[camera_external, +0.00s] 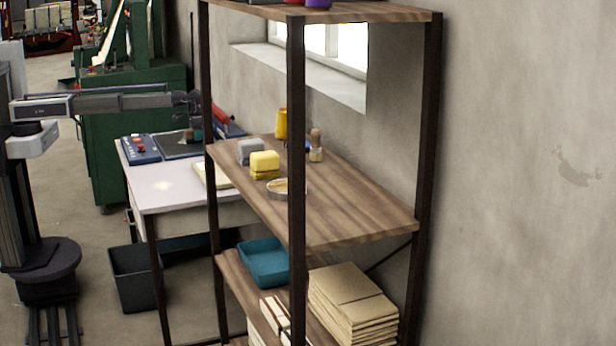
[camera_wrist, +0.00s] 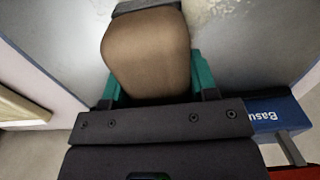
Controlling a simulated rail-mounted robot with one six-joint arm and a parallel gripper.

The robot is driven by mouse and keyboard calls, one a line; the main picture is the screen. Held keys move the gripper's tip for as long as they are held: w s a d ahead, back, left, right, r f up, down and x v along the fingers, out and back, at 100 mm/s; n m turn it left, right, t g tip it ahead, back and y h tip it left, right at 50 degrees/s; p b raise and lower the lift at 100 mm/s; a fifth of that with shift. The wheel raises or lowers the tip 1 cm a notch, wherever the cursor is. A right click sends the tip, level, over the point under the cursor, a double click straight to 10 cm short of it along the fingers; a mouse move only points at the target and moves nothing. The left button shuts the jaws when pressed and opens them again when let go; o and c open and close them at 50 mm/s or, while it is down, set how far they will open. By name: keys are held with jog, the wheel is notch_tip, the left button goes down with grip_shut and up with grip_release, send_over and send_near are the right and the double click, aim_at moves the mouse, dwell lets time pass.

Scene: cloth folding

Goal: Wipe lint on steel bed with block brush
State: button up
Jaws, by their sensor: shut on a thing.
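My gripper (camera_external: 195,132) is over the steel bed (camera_external: 172,147) on the workbench in the external view. In the wrist view its teal fingers are shut on the brown block brush (camera_wrist: 147,52), one on each side. A dark edge shows at the brush's far end. The grey steel bed (camera_wrist: 240,60) lies beneath it; I cannot tell whether the brush touches it. A pale, speckled patch (camera_wrist: 222,10) shows at the top of the wrist view; it may be lint or glare. The brush is too small to make out in the external view.
A blue control box (camera_external: 142,148) sits left of the bed. A blue box (camera_wrist: 272,112) with lettering and a red item (camera_wrist: 292,173) are at its right in the wrist view. A wooden shelf unit (camera_external: 340,205) with yellow blocks (camera_external: 264,161) stands in front of the bench.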

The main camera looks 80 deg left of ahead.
aim_at(174, 142)
jog(key=shift+s+a, duration=0.2)
jog(key=shift+a, duration=0.25)
jog(key=shift+s+d, duration=0.1)
jog(key=shift+s, duration=0.2)
jog(key=shift+s+d, duration=0.5)
jog(key=shift+s, duration=1)
jog(key=shift+s+d, duration=0.55)
jog(key=shift+s, duration=0.9)
jog(key=shift+s+d, duration=0.5)
jog(key=shift+s, duration=1)
jog(key=shift+s+a, duration=0.3)
jog(key=shift+a, duration=0.5)
jog(key=shift+w+a, duration=0.55)
jog(key=shift+w, duration=1.05)
jog(key=shift+w+a, duration=0.55)
jog(key=shift+w, duration=1.1)
jog(key=shift+w+a, duration=0.55)
jog(key=shift+w, duration=1.05)
jog(key=shift+s+a, duration=0.3)
jog(key=shift+a, duration=0.55)
jog(key=shift+s+d+f, duration=0.1)
jog(key=shift+s+d, duration=0.45)
jog(key=shift+s, duration=1.05)
jog(key=shift+s+d+r, duration=0.1)
jog(key=shift+s+d, duration=0.5)
jog(key=shift+s, duration=1.05)
jog(key=shift+s+d+f, duration=0.1)
jog(key=shift+s+d, duration=0.45)
jog(key=shift+s, duration=1.05)
